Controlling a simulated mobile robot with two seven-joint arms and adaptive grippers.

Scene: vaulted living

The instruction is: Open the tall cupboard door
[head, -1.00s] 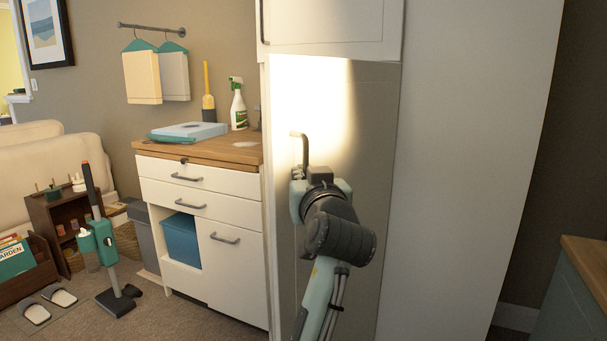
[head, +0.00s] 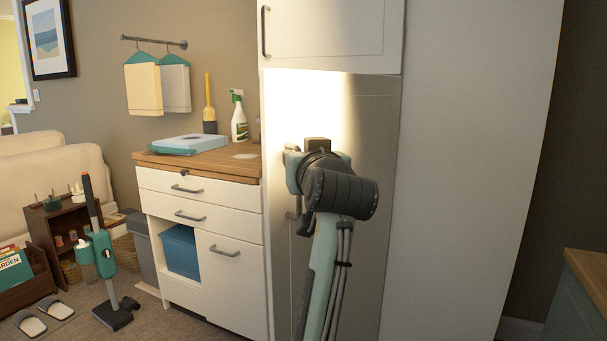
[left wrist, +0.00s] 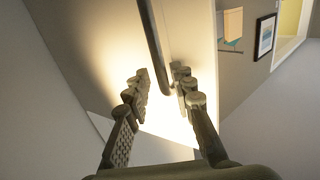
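The tall cupboard's lower door (head: 371,158) is a flat pale panel, brightly lit at its upper left. It looks shut in the head view. Its grey bar handle (head: 297,208) is mostly hidden behind my left gripper (head: 294,165) and wrist. In the left wrist view the handle (left wrist: 154,45) runs down from the top edge, and its end lies between the two fingertips. There my left gripper (left wrist: 162,92) is open, with fingers apart on either side of the bar; I cannot tell whether either touches it. My right gripper is in neither view.
An upper cupboard door (head: 325,30) with its own handle is above. A drawer unit (head: 205,205) with a wooden top stands at the left, with a spray bottle (head: 239,118) on it. A stick vacuum (head: 103,255) stands on the floor farther left.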

